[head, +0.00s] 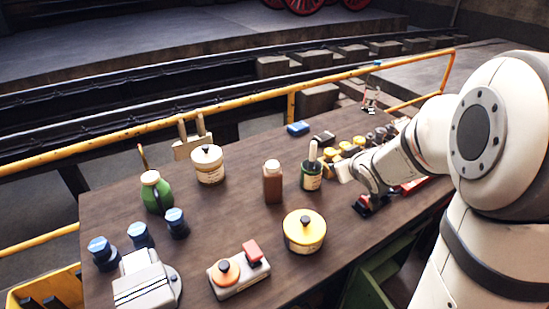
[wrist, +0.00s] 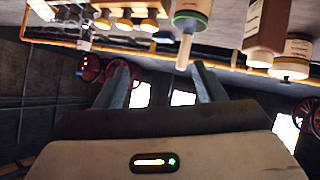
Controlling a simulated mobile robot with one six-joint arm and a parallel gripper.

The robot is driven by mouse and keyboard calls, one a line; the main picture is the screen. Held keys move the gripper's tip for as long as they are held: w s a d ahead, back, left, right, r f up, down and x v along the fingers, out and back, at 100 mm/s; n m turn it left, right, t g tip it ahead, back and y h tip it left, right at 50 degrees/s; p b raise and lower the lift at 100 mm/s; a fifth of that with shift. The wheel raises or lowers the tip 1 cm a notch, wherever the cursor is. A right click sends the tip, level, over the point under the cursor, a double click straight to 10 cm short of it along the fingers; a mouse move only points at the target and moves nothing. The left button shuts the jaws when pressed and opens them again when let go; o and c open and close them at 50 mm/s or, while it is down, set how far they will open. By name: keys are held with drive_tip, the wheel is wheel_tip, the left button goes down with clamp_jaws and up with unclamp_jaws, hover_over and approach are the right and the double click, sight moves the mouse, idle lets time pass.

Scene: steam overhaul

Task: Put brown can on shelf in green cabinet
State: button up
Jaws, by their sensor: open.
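The brown can (head: 273,184) stands upright near the middle of the wooden bench; in the wrist view (wrist: 268,28) it appears upside down at upper right. My gripper (head: 343,172) is over the right part of the bench, to the right of the green brush pot (head: 311,176) and apart from the brown can. In the wrist view its two fingers (wrist: 160,84) are spread with nothing between them. Part of a green cabinet (head: 368,287) shows below the bench's front edge at lower right; its shelf cannot be made out.
A yellow lidded pot (head: 304,233) stands in front of the brown can. A cream lidded pot (head: 208,166) and green jug (head: 156,193) stand left. Several yellow-topped items (head: 345,149) crowd near my gripper. A yellow rail (head: 230,107) runs behind the bench.

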drive_tip(key=w+a+f+n+y, duration=0.3)
drive_tip(key=w+a+f+y, duration=0.1)
drive_tip(key=a+y, duration=0.1)
drive_tip(key=n+g+y+p, duration=0.1)
drive_tip(key=n+y, duration=0.2)
drive_tip(key=y, duration=0.6)
approach(278, 167)
drive_tip(key=p+x, duration=0.3)
drive_tip(key=x, duration=0.9)
drive_tip(key=shift+a+f, duration=0.1)
drive_tip(key=shift+f, duration=0.05)
drive_tip(key=shift+c, duration=0.2)
clamp_jaws()
